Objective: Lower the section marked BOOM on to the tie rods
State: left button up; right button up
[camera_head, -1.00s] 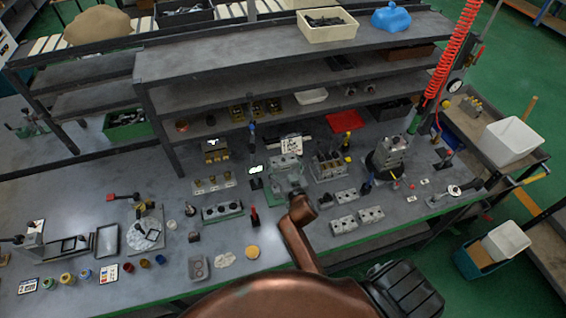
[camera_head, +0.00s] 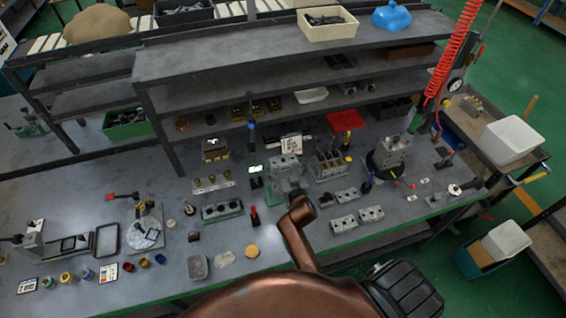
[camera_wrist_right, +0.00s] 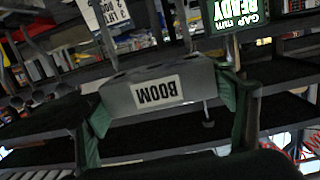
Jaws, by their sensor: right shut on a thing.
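The section marked BOOM (camera_wrist_right: 155,92) is a grey block with a white label, upside down in the right wrist view. My right gripper (camera_wrist_right: 168,108) is shut on it, with a greenish finger at each side. In the head view, the block (camera_head: 285,163) is at mid-bench, and my right gripper (camera_head: 289,184) is just in front of it. A thin rod with a small knob (camera_wrist_right: 208,122) shows beside the block in the wrist view. I cannot tell whether it is a tie rod or whether the block touches any rods. My left gripper is not in view.
A lit display reading GAP mm READY (camera_wrist_right: 240,12) is close by. A grey block with dark upright parts (camera_head: 328,166) stands to the right. Loose grey blocks (camera_head: 357,218) lie at front right. A red-handled tool (camera_head: 254,214) stands at left. Shelving (camera_head: 270,55) rises behind.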

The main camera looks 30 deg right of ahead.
aim_at(283, 160)
jog(key=shift+f+b, duration=4.15)
jog(key=shift+f, duration=1.05)
jog(key=shift+w+f+b, duration=0.1)
jog(key=shift+f+b, duration=1.25)
jog(key=shift+f, duration=0.35)
jog(key=o, duration=1.6)
jog(key=shift+o, duration=0.3)
jog(key=shift+f, duration=0.15)
notch_tip(283, 160, up, 15)
jog(key=p, duration=1.1)
jog(key=shift+p, duration=0.4)
notch_tip(283, 160, up, 6)
jog(key=p, duration=0.4)
jog(key=shift+f, duration=0.2)
